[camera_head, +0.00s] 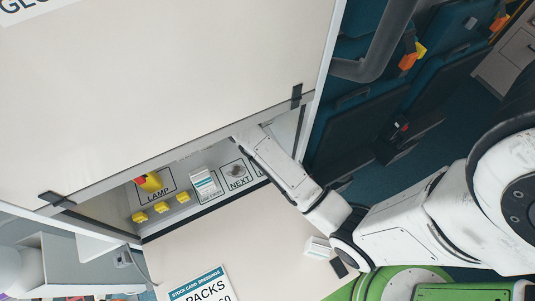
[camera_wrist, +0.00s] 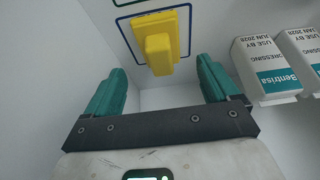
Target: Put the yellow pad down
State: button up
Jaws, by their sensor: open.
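The yellow pad (camera_wrist: 178,24) shows in the wrist view as a flat yellow plate with a raised block, lying on a pale surface across a dark-blue outline. My gripper (camera_wrist: 160,68) is open, with a teal finger on each side of the picture. The pad is in line with the gap between the fingers, and clear space shows between it and each finger. In the head view my arm reaches into a locker and its fingertips are hidden behind the white panel. Several small yellow pieces (camera_head: 161,207) sit on the shelf there; I cannot tell if one is this pad.
White-and-teal dressing boxes (camera_wrist: 267,70) stand close to the right of my gripper. The shelf in the head view has a LAMP outline with a yellow lamp (camera_head: 150,182) and a NEXT outline (camera_head: 237,173) with a small grey item. The large white panel (camera_head: 150,90) overhangs the shelf.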

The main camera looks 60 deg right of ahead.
jog(key=s+a, duration=0.2)
jog(key=s, duration=0.1)
jog(key=s+a+b, duration=0.1)
jog(key=s+a, duration=0.1)
jog(key=s, duration=0.1)
jog(key=s+a, duration=0.2)
jog(key=s, duration=0.1)
jog(key=shift+s+a+f+b, duration=0.25)
jog(key=shift+s+a+b, duration=0.05)
jog(key=shift+s+b, duration=0.05)
jog(key=s+a+n+g, duration=0.1)
jog(key=s+a+n, duration=0.1)
jog(key=s+a+n+g+y, duration=0.1)
jog(key=s+n, duration=0.1)
jog(key=s, duration=0.1)
jog(key=s+a+n+y, duration=0.1)
jog(key=s+a+n, duration=0.1)
jog(key=s, duration=0.1)
jog(key=shift+s+a+r+g, duration=0.2)
jog(key=shift+a+r+g, duration=0.1)
jog(key=shift+r+g, duration=0.1)
jog(key=shift+o, duration=0.2)
